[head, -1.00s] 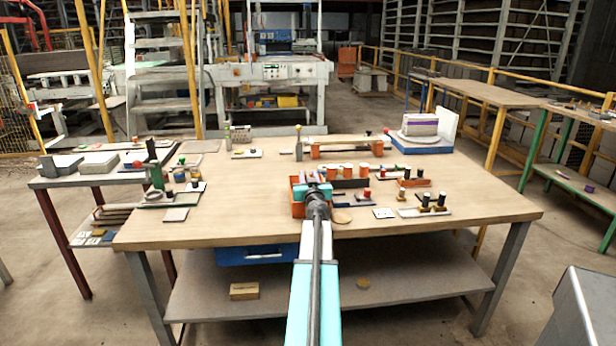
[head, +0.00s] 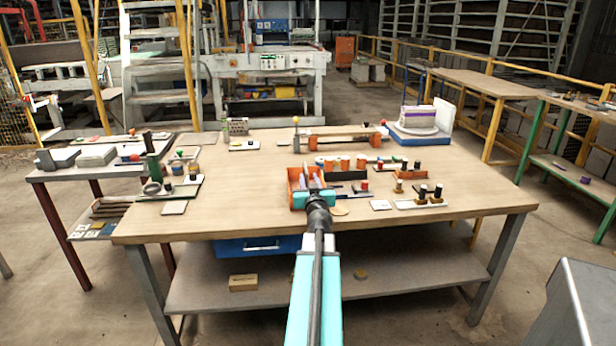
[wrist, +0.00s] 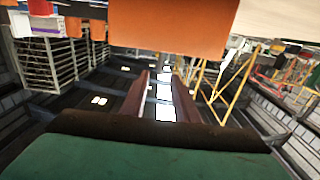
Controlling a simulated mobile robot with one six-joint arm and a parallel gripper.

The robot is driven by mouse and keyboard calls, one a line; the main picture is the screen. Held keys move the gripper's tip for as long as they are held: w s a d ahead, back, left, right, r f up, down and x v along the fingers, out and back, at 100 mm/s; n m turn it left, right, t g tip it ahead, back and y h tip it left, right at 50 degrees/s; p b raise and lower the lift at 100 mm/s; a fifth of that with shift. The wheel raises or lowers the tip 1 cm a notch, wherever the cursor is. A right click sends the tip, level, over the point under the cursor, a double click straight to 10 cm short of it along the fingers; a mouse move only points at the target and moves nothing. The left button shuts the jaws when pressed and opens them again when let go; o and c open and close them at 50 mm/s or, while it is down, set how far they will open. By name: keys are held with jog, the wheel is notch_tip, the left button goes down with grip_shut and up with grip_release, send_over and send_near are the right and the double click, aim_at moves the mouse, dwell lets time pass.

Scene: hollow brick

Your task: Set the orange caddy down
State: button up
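The orange caddy (head: 297,199) is at the near middle of the wooden table and appears to rest on its top. My gripper (head: 310,178) is at the caddy's right part and hides some of it. In the wrist view, the fingers of my gripper (wrist: 163,85) stand apart, with background showing in the gap and nothing visible between them. An orange panel, seemingly the caddy (wrist: 170,28), fills the top of that view, just beyond the fingertips. Whether a finger touches it, I cannot tell.
A green post (head: 154,167) stands at the table's left. The table top (head: 245,180) left of the caddy is clear.

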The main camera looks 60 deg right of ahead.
aim_at(307, 174)
jog(key=shift+v, duration=1.15)
jog(key=shift+o, duration=0.4)
jog(key=shift+r+p, duration=0.1)
jog(key=shift+p, duration=0.35)
jog(key=p+v, duration=0.1)
jog(key=p, duration=0.2)
jog(key=shift+s+a, duration=0.2)
jog(key=shift+s, duration=0.05)
jog(key=shift+w+d, duration=0.1)
jog(key=shift+x, duration=4.2)
jog(key=shift+w, duration=0.1)
